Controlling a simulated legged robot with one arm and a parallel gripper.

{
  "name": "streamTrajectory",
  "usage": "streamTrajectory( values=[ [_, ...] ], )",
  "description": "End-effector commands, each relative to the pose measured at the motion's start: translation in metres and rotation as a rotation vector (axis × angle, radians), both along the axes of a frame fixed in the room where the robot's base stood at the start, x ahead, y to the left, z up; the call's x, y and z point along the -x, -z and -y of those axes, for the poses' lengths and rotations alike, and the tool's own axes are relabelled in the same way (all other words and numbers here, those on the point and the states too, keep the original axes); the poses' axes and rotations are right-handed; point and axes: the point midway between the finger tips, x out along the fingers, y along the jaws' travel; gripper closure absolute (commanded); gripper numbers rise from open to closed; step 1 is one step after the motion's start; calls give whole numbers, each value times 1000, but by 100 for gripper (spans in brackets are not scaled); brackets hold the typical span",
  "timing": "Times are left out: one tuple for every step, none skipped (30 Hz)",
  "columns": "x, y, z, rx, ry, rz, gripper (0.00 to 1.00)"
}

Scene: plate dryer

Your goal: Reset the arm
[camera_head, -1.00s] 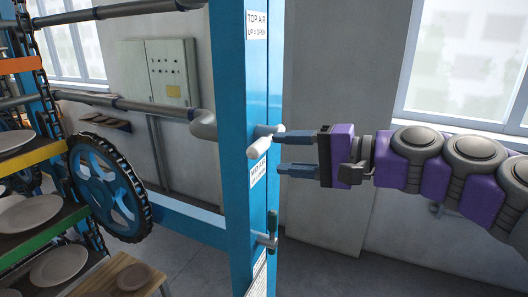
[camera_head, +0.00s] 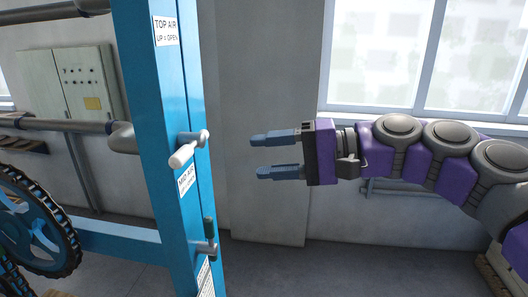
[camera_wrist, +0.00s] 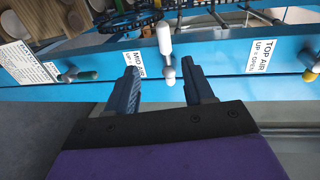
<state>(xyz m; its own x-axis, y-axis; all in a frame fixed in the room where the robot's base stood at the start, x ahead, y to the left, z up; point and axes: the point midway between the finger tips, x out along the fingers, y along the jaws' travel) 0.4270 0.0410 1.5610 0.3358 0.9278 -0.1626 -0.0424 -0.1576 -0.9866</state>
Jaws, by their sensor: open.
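My gripper (camera_head: 268,156) reaches in from the right in the head view, its two blue fingers apart and empty, pointing left. Its fingertips are clear of the blue post (camera_head: 160,120), with a gap between. A white-handled valve lever (camera_head: 187,150) sticks out of the post just above the "MID AIR" label (camera_head: 187,180). In the wrist view the white lever (camera_wrist: 164,40) stands ahead of the gripper (camera_wrist: 161,80), between the lines of the two fingers and not held. A dark green-handled lever (camera_head: 209,237) is lower on the post.
A "TOP AIR, UP = OPEN" label (camera_head: 166,33) is high on the post. A large blue wheel (camera_head: 32,235) is at the lower left, and a grey control cabinet (camera_head: 80,88) is on the wall behind. The floor (camera_head: 270,270) right of the post looks clear.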

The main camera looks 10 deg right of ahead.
Motion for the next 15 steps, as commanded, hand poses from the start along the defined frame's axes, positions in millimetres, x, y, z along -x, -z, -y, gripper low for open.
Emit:
streamTrajectory(
  values=[
    [3, 4, -5, 20, -8, 1, 48],
    [7, 8, -10, 39, -17, 1, 48],
    [13, 16, -19, 76, -32, 1, 48],
    [19, 24, -27, 113, -46, 1, 48],
    [26, 34, -36, 158, -61, 1, 48],
    [37, 50, -48, 225, -84, 2, 48],
    [46, 65, -58, 284, -104, -1, 48],
    [56, 81, -65, 346, -123, -3, 48],
    [70, 105, -74, 432, -149, -9, 48],
    [80, 123, -79, 495, -168, -18, 48],
    [89, 142, -81, 560, -185, -26, 48],
    [102, 168, -82, 643, -210, -42, 48],
    [111, 185, -80, 703, -226, -53, 48],
    [121, 203, -77, 762, -241, -66, 48],
    [135, 228, -71, 841, -261, -89, 48]
  ],
)
